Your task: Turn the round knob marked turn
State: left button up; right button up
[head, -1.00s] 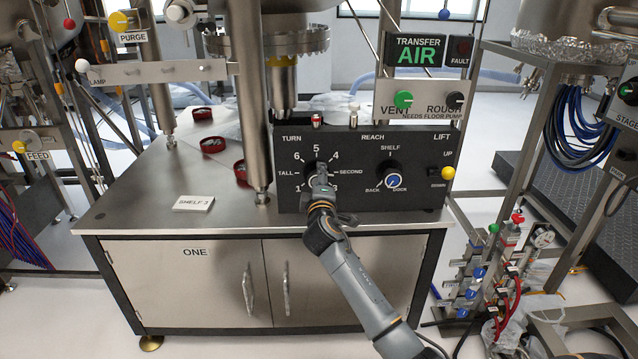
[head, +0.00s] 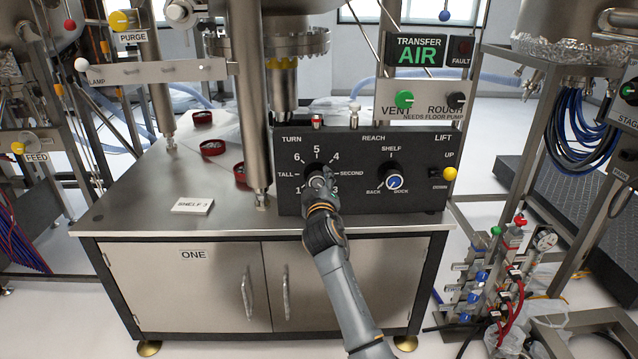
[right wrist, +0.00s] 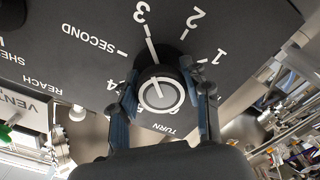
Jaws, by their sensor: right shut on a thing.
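The black round knob under the label TURN sits on the left of the dark control panel. In the right wrist view the knob (right wrist: 160,92) shows a white ring on its face and a short white line pointing roughly toward the 3 mark. My right gripper (right wrist: 166,100) has one finger on each side of the knob and is shut on it. In the head view the right gripper (head: 319,174) covers most of the knob, so its pointer cannot be read there. My left gripper is not in view.
The dark panel (head: 425,208) also carries a REACH knob (head: 393,181) with a blue cap, close to the right of my gripper, and a yellow lift knob (head: 449,173). A steel column (head: 254,110) stands just left of the panel. Red rings lie on the steel bench (head: 135,205).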

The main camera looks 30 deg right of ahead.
dwell(0.4)
jog(key=o, duration=1.1)
jog(key=shift+o, duration=0.2)
jog(key=v, duration=1.2)
